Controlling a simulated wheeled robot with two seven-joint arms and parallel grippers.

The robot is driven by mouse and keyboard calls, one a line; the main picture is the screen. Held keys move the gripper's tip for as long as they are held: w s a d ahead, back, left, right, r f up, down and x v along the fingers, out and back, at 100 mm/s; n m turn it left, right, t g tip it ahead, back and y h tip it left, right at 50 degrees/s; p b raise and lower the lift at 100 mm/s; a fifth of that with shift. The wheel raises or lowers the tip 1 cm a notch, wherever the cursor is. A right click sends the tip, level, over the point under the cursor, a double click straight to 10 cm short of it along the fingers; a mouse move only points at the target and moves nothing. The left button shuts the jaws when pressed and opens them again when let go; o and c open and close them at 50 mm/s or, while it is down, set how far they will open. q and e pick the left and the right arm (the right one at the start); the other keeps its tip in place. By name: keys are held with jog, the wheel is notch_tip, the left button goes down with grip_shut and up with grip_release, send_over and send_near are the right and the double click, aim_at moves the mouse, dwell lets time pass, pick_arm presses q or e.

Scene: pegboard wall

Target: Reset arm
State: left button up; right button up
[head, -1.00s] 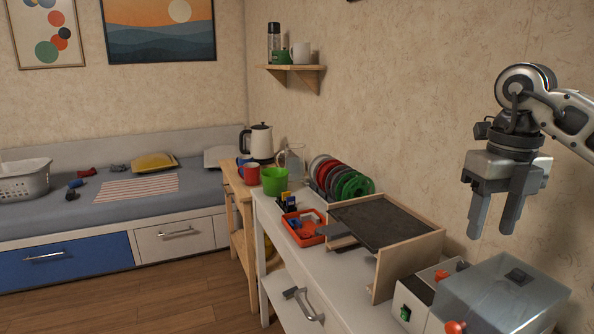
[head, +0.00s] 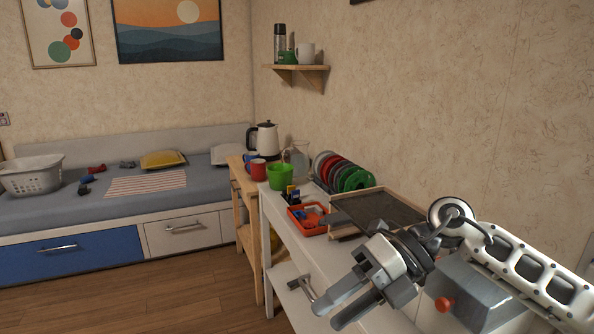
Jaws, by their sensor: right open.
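My right gripper (head: 349,311) is in the head view at the lower right, its arm coming in from the right edge. Its two grey fingers point down and to the left. They are apart with nothing between them. The gripper is in front of the white workbench (head: 283,237) and hides part of it. My left gripper is out of view.
An orange tray (head: 308,231) with small items, a dark-topped wooden stand (head: 375,207), a green mug (head: 280,177) and a rack of coloured plates (head: 345,175) are on the bench. A grey box with a red knob (head: 444,304) is partly behind my arm. Wooden floor (head: 170,290) is clear at left.

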jog(key=s+a+r+m+t+y, duration=0.35)
jog(key=a+m+y, duration=0.35)
jog(key=y, duration=0.4)
jog(key=d+f+m+t+h, duration=0.6)
jog(key=f+m+t+h, duration=0.25)
jog(key=m, duration=0.55)
jog(key=d+f+m+t+h, duration=0.5)
jog(key=f+m+t+h, duration=0.3)
jog(key=m, duration=0.6)
jog(key=s+d+f+m+g+h, duration=0.1)
jog(key=s+d+f+m+g, duration=0.1)
jog(key=s+f+g, duration=0.1)
jog(key=s+d+f+m+g+h, duration=0.1)
jog(key=s+f+m+g, duration=0.1)
jog(key=s+f, duration=0.4)
notch_tip(320, 180, down, 2)
jog(key=shift+s+d+f+g+p, duration=0.1)
jog(key=shift+s+d+g+p, duration=0.25)
jog(key=shift+g, duration=0.35)
jog(key=shift+w, duration=0.1)
